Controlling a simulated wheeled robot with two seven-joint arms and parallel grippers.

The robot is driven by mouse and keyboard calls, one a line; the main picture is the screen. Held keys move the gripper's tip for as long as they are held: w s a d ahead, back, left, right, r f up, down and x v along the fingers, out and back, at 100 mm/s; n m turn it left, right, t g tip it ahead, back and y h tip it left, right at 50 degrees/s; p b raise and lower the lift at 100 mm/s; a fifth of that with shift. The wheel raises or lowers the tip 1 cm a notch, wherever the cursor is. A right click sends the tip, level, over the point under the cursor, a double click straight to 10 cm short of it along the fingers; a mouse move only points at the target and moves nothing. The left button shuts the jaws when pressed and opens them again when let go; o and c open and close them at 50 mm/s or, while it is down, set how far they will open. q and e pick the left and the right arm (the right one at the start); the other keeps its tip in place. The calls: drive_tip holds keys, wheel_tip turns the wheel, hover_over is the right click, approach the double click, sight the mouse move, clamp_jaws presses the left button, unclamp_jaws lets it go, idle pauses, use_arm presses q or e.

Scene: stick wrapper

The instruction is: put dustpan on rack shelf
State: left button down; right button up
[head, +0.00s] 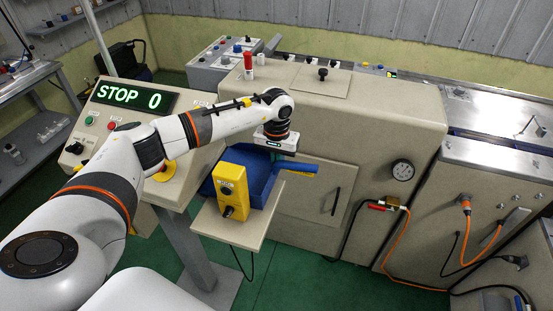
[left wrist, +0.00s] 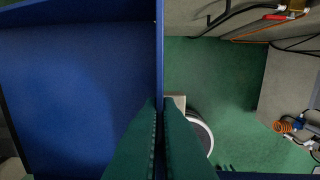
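The blue dustpan (head: 260,182) is at the beige side shelf in front of the machine, partly hidden behind a yellow box. A blue handle with a yellow band (head: 298,168) sticks out to the right. My left gripper (head: 275,150) points down just above the dustpan; its fingers are hidden in the head view. In the left wrist view the fingers (left wrist: 160,108) are close together in line with the upright wall of the dustpan (left wrist: 75,85), and appear closed on that wall. A grey rack (head: 40,90) with shelves stands at the far left. My right gripper is not in view.
The yellow box (head: 232,193) stands on the beige side shelf (head: 240,232), close to the dustpan. A control panel (head: 125,120) with a green display stands left of it, under my left arm. The large beige machine (head: 330,115) is behind. Green floor (head: 310,275) is open in front.

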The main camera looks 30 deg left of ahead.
use_arm(q)
drive_tip(key=shift+f, duration=0.1)
drive_tip(key=c, duration=1.6)
unclamp_jaws()
drive_tip(key=shift+c, duration=0.2)
